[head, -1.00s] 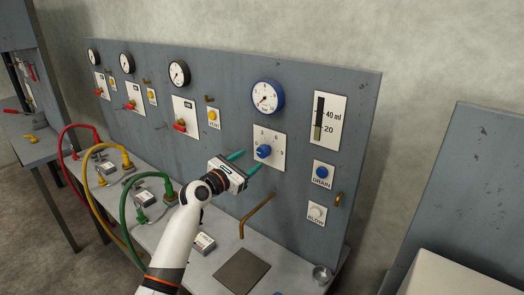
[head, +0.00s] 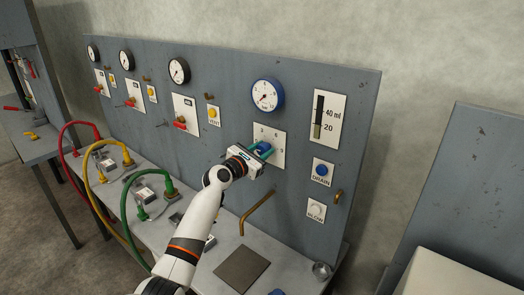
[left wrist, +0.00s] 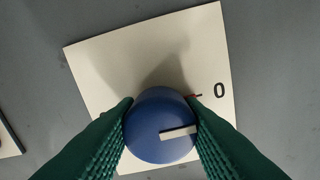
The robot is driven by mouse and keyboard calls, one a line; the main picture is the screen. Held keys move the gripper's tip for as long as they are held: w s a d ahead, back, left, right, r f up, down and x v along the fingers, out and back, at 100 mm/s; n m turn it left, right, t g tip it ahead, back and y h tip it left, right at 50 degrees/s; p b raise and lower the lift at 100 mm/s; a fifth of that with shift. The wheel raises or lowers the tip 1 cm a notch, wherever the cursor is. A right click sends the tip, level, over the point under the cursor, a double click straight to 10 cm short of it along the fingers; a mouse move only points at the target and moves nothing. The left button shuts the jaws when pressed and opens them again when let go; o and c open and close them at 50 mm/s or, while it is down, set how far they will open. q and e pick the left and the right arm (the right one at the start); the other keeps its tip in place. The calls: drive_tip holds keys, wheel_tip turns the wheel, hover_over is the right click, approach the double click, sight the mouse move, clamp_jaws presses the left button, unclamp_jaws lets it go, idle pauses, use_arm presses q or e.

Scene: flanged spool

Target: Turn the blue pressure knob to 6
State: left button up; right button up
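The blue pressure knob (head: 262,147) sits on a white dial plate (head: 276,133) on the grey panel. My left gripper (head: 261,150) is at the knob, with its green fingers on either side. In the left wrist view the knob (left wrist: 158,128) is between the two fingertips (left wrist: 161,103), which touch its sides. The knob's white line points right and slightly up, towards a red mark beside the "0". The other dial numbers are out of that view or hidden. The blue-rimmed gauge (head: 267,95) above has its needle towards the lower left. My right gripper is not in view.
A level gauge (head: 325,118), DRAIN button (head: 321,170) and BLOW button (head: 316,210) are right of the knob. A brass pipe (head: 257,211) sticks out below it. Red-handled valves (head: 180,121) and coloured hoses (head: 128,205) are to the left.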

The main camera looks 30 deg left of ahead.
use_arm(q)
drive_tip(key=c, duration=0.3)
